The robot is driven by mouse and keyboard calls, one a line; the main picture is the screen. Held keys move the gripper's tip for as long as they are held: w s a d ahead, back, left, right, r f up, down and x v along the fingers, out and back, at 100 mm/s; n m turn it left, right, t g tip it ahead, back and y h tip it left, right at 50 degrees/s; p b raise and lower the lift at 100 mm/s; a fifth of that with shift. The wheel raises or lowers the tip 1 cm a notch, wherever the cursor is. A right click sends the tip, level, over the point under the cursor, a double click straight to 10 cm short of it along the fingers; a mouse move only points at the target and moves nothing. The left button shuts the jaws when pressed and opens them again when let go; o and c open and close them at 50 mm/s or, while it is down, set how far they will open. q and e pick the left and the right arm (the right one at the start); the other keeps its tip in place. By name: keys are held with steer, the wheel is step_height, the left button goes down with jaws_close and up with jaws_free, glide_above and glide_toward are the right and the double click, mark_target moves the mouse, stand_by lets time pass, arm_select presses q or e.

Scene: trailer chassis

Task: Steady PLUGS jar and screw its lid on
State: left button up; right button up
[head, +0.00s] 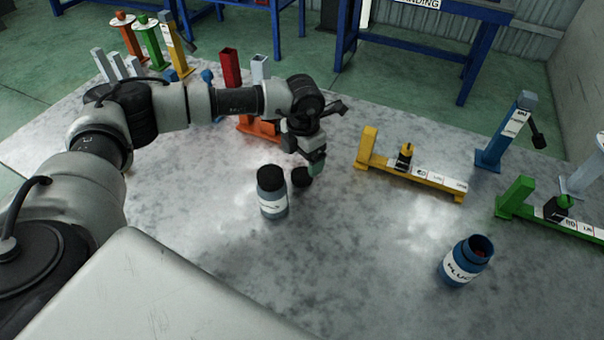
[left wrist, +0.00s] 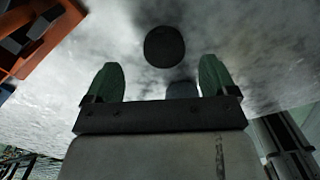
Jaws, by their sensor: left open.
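The PLUGS jar (head: 465,263) is blue with a white label and stands at the right of the table; its top is open and dark inside. A loose black lid (head: 301,177) lies on the table next to another blue jar. In the left wrist view a black disc (left wrist: 164,47), which looks like this lid, is beyond the fingertips. My left gripper (head: 316,160) is open above and just behind the lid, apart from it; its green fingers (left wrist: 160,78) show in the left wrist view. My right gripper is not in view.
The other blue jar (head: 272,195) has a black cap on and stands close to the loose lid. A yellow fixture (head: 410,174) and a green one (head: 550,215) stand at the right. An orange part (head: 258,128) is behind my arm. The front middle is clear.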

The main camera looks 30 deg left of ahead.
mark_target(304, 173)
arm_select(q)
steer(key=shift+f, duration=0.15)
steer(key=f+p, duration=0.1)
steer(key=f, duration=0.4)
steer(key=shift+s+d+p, duration=0.15)
steer(key=shift+d+p, duration=0.05)
steer(key=shift+p, duration=0.2)
steer(key=shift+r, duration=0.1)
steer(key=shift+c, duration=0.3)
steer(key=c, duration=0.9)
